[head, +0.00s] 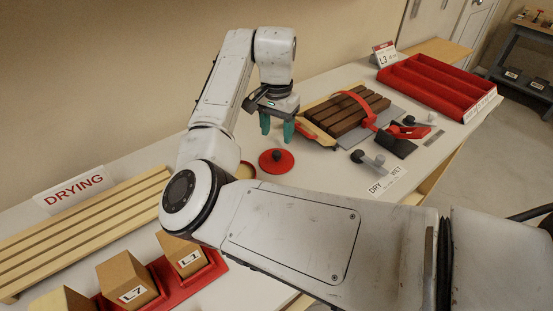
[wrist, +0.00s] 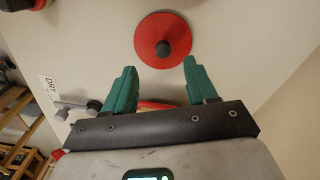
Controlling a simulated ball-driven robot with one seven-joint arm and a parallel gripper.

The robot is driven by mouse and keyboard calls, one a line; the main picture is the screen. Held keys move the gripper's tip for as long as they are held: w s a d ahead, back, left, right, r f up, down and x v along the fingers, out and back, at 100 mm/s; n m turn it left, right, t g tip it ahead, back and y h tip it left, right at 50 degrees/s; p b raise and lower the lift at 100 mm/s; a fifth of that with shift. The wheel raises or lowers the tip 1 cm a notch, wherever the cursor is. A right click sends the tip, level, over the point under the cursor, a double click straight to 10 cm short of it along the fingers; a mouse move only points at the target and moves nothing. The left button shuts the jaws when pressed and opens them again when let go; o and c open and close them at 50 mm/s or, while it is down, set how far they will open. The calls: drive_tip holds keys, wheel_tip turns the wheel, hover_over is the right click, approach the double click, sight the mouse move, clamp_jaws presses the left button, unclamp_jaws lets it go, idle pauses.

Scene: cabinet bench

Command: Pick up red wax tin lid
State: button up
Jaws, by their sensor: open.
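The red wax tin lid (head: 271,163) is a round red disc with a dark knob. It lies flat on the bench, knob up, in the middle of the head view. In the wrist view the lid (wrist: 150,38) is near the top, beyond the fingertips. My gripper (head: 277,132) has green fingers, pointing down above the bench just behind the lid. In the wrist view my gripper (wrist: 157,70) is open, with nothing between its fingers. It does not touch the lid. A round tan-rimmed thing (head: 246,170), possibly the tin, is partly hidden by my arm.
A brown slatted block (head: 345,115) with a red strap stands right of the gripper. Dark-knobbed tools (head: 370,160) lie near the DRY/WET label (head: 388,181). A red divided tray (head: 440,85) is at the far right. A slatted drying rack (head: 85,230) and boxes (head: 128,280) are at left.

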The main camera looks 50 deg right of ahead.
sight(277, 153)
drive_tip(key=shift+w+d+f+p, duration=0.15)
drive_tip(key=shift+f+p, duration=0.1)
drive_tip(key=shift+f, duration=1.65)
drive_tip(key=shift+w+d+f+p, duration=0.1)
drive_tip(key=shift+f+p, duration=0.15)
drive_tip(key=shift+f, duration=1.6)
clamp_jaws()
drive_tip(key=shift+r, duration=0.2)
